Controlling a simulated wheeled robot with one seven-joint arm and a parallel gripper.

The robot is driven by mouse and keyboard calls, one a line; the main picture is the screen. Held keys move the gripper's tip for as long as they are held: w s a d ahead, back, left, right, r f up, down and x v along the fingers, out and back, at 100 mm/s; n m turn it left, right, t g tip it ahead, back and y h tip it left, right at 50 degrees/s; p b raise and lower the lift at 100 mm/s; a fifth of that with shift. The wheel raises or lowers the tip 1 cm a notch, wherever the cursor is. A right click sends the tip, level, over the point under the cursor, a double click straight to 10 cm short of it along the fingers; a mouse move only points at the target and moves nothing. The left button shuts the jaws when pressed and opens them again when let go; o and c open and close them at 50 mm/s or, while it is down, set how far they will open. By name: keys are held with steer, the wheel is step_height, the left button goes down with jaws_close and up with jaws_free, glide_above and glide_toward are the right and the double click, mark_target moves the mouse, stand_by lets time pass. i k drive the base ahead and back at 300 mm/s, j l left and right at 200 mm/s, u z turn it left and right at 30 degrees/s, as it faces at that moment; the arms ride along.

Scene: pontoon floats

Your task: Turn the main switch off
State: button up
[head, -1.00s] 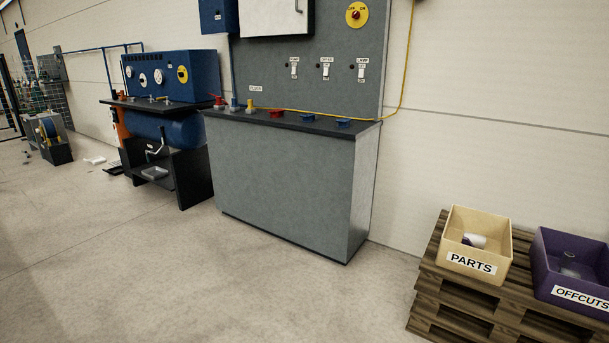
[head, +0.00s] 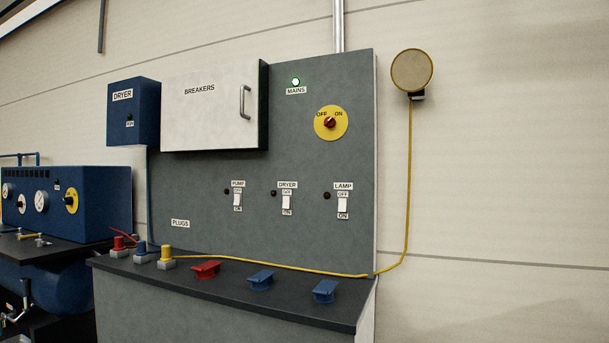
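The main switch (head: 331,122) is a round yellow plate with a small red knob, on the upper right of the grey panel (head: 215,220). OFF is printed at its upper left and ON at its upper right. The knob's exact pointing direction is too small to tell. Above it, the MAINS lamp (head: 296,82) glows green. My gripper is not in view.
A white BREAKERS box (head: 205,112) with a handle juts from the panel, left of the switch. PUMP, DRYER and LAMP switches (head: 343,204) sit below. A dark bench top (head: 225,284) with plugs and sockets projects in front. A yellow cable (head: 408,180) hangs at the right.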

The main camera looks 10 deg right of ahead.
mark_target(329, 122)
steer(key=i+j+z, duration=0.2)
steer(key=i, duration=0.6)
steer(key=i+j+z, duration=0.15)
steer(key=j, duration=0.2)
steer(key=i+j+z, duration=0.15)
steer(key=j, duration=0.25)
steer(key=i+j+z, duration=0.1)
steer(key=i+j, duration=0.15)
steer(key=i+j+z, duration=0.15)
steer(key=j, duration=0.4)
steer(key=i+j+z, duration=0.15)
steer(key=j, duration=0.25)
steer(key=j+z, duration=0.15)
steer(key=j, duration=0.25)
steer(key=i+j+z, duration=0.15)
steer(key=j, duration=0.3)
